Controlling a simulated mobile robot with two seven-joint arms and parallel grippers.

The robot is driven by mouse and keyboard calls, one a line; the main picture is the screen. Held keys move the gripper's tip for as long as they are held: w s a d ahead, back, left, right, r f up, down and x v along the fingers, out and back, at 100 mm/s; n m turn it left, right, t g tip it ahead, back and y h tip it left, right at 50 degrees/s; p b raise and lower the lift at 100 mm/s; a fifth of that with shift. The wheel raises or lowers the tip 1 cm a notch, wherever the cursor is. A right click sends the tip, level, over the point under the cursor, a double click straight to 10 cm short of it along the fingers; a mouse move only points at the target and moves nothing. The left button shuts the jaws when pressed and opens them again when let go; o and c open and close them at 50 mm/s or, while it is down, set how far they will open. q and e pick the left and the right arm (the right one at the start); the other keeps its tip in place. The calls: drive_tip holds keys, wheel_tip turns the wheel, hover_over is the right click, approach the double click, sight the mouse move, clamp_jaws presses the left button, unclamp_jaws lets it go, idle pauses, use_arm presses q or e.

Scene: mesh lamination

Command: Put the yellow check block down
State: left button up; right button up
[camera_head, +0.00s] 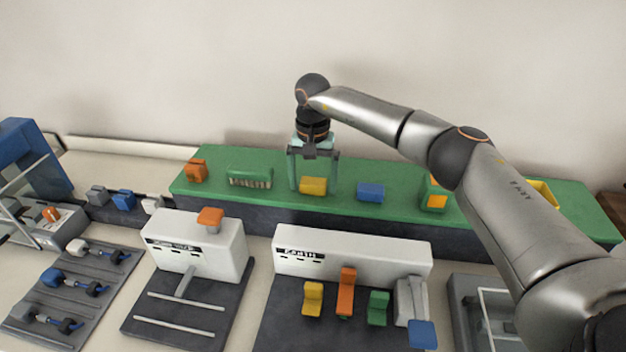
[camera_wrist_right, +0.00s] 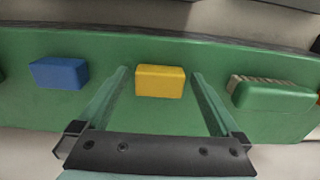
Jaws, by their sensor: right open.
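The yellow check block (camera_head: 313,186) rests on the green shelf top (camera_head: 400,180), between a green brush and a blue block. My right gripper (camera_head: 314,185) is open, with one finger on either side of the yellow block. In the right wrist view the yellow block (camera_wrist_right: 159,82) lies between the two spread fingers (camera_wrist_right: 159,78), with a visible gap on each side. My left gripper is not in view.
A blue block (camera_head: 370,192) and a green brush (camera_head: 250,178) flank the yellow block. An orange piece (camera_head: 196,170) is at the shelf's left end. White machines (camera_head: 352,258) stand in front of the shelf. A pale wall is behind.

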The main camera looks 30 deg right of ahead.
sight(313, 183)
wheel_tip(313, 183, up, 12)
drive_tip(key=shift+r+b, duration=0.2)
drive_tip(key=shift+b, duration=0.15)
